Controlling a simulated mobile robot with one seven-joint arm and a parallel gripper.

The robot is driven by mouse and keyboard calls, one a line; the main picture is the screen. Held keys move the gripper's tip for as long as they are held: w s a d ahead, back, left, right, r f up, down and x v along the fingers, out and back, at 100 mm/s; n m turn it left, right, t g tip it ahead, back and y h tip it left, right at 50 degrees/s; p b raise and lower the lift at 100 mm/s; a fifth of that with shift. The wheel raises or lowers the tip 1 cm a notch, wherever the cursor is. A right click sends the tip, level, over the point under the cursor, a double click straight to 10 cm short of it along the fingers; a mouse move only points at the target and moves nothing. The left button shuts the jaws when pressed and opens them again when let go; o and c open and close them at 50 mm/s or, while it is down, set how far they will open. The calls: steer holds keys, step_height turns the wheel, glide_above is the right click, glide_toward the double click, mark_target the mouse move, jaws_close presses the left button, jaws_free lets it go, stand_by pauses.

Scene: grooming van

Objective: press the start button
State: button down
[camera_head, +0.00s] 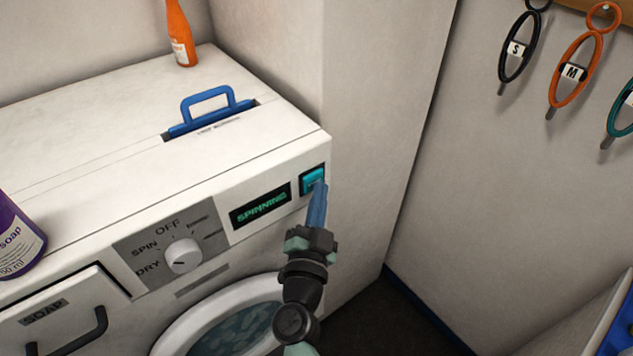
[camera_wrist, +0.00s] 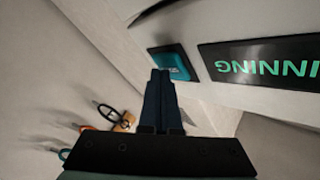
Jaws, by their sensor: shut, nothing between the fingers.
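The start button (camera_head: 313,178) is a teal square in a dark frame at the right end of the washing machine's front panel. It also shows in the wrist view (camera_wrist: 174,62), just beyond my fingertips. My gripper (camera_head: 318,188) is shut and empty, its blue fingers pointing up at the button's lower edge. In the wrist view, the fingertips (camera_wrist: 160,73) overlap the button's lower left part; I cannot tell whether they touch it. The display (camera_head: 261,206) beside the button reads "SPINNING" in green.
A dial (camera_head: 183,256) marked OFF, SPIN and DRY sits left of the display. A blue handle (camera_head: 208,107) and an orange bottle (camera_head: 180,33) are on top. A purple soap bottle (camera_head: 18,240) stands at the left. Several loops hang on the right wall.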

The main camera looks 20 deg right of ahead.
steer(key=shift+s, duration=0.1)
stand_by(0.3)
steer(key=shift+s+d, duration=0.3)
steer(key=shift+s, duration=0.45)
steer(key=shift+s+d, duration=0.3)
steer(key=shift+s, duration=0.5)
steer(key=shift+s+d, duration=0.25)
steer(key=shift+s, duration=0.5)
steer(key=shift+s+d, duration=0.3)
steer(key=shift+s, duration=0.5)
